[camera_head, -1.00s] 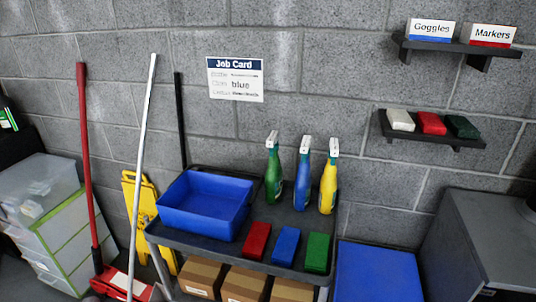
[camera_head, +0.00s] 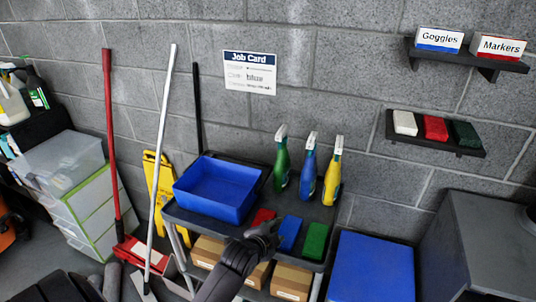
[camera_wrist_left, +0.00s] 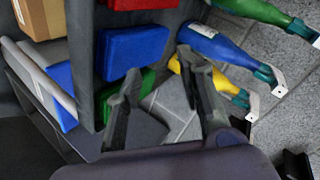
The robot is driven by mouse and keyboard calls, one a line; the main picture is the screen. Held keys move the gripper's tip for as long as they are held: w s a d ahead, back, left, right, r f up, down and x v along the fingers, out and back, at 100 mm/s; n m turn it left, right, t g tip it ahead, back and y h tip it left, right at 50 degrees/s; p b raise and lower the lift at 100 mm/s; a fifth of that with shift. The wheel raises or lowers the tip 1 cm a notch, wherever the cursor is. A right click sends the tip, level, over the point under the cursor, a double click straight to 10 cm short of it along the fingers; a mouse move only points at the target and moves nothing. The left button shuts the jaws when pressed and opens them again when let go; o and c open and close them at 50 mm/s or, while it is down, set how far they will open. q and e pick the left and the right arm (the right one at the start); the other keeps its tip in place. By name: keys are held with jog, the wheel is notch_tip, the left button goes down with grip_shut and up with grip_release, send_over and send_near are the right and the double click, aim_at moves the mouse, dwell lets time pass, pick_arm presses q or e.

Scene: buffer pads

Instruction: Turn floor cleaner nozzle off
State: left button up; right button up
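Three spray bottles stand upright at the back of the cart: green (camera_head: 281,168), blue (camera_head: 306,178) and yellow (camera_head: 331,182), each with a white-topped nozzle. I cannot read which is floor cleaner. The wrist view shows the green (camera_wrist_left: 258,10), blue (camera_wrist_left: 218,45) and yellow (camera_wrist_left: 190,70) bottles at the right. My left gripper (camera_head: 272,230) is over the cart's front, by the red and blue pads, in front of the bottles. In the wrist view its fingers (camera_wrist_left: 157,64) are apart and empty. My right gripper is not in view.
The cart (camera_head: 218,232) holds a blue bin (camera_head: 222,206) and red (camera_head: 263,215), blue (camera_head: 289,233) and green (camera_head: 314,241) pads. Cardboard boxes (camera_head: 291,281) sit below. A job card (camera_head: 250,72) reading "blue" hangs above. Mop handles (camera_head: 162,150) stand left.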

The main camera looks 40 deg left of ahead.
pick_arm(q)
jog(key=w+a+r+m+t+y, duration=0.1)
jog(key=w+a+r+m+t, duration=0.15)
jog(key=w+a+r, duration=0.35)
jog(key=m+t+y, duration=0.2)
jog(key=t, duration=0.1)
send_near(278, 138)
jog(key=b+x, duration=0.2)
jog(key=x, duration=0.1)
jog(key=b+x, duration=0.2)
jog(key=x, duration=0.2)
jog(key=shift+f, duration=0.25)
jog(key=shift+b+x, duration=0.5)
jog(key=shift+x, duration=0.45)
jog(key=shift+r, duration=0.15)
jog(key=shift+c, duration=0.4)
